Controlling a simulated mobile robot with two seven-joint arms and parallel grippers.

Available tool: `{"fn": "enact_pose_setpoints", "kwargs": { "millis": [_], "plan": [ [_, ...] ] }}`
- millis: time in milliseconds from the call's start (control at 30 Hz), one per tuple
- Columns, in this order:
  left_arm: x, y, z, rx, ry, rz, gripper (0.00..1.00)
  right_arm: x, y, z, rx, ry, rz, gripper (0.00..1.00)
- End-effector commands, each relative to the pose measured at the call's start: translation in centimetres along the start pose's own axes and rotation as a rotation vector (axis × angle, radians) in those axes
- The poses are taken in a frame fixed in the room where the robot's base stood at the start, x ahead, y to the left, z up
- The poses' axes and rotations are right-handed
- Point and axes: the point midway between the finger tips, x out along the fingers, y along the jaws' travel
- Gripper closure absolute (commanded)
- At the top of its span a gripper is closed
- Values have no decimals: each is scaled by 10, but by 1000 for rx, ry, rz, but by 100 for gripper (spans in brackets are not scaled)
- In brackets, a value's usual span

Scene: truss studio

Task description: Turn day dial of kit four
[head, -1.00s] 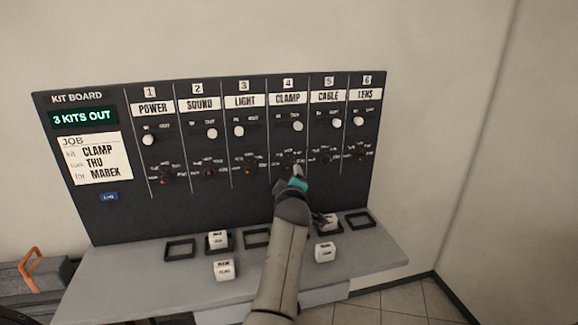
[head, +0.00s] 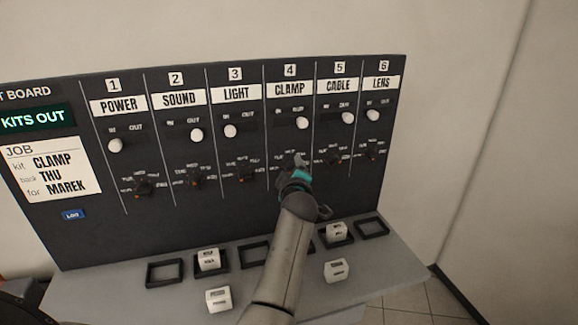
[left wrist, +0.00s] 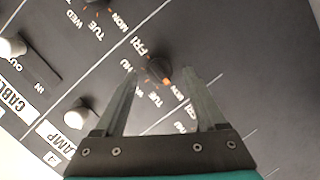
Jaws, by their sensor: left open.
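The kit four column of the dark board is headed CLAMP (head: 290,90). Its day dial (left wrist: 155,71) is a dark round knob with an orange mark, ringed by white day names. My left gripper (left wrist: 161,72) is open, with one finger on each side of this dial; I cannot tell if they touch it. In the head view, my left gripper (head: 298,166) is over the dial and hides most of it. The job card (head: 55,170) reads CLAMP, THU, MAREK. My right gripper is not in view.
The kit four slider knob (head: 302,123) is above the dial. Neighbouring dials for LIGHT (head: 246,173) and CABLE (head: 334,159) are close on both sides. Below is a grey shelf (head: 390,262) with black square frames and white cubes (head: 218,299).

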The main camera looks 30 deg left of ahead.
Motion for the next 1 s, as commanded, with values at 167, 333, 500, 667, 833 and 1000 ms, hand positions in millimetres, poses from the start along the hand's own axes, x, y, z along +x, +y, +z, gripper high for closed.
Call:
{"fn": "enact_pose_setpoints", "kwargs": {
  "millis": [167, 333, 500, 667, 833, 1000],
  "plan": [
    [-1, -1, 2, 0, 0, -1, 27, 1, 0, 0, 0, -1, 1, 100],
    [-1, -1, 2, 0, 0, -1, 27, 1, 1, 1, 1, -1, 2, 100],
    [-1, -1, 2, 0, 0, -1, 34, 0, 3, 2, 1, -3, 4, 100],
    [-1, -1, 2, 0, 1, -1, 52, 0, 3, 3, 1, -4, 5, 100],
    [-1, -1, 2, 0, 1, -1, 71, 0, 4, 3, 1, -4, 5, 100],
    [-1, -1, 2, 0, 1, -1, 90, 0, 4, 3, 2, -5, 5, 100]
  ]
}}
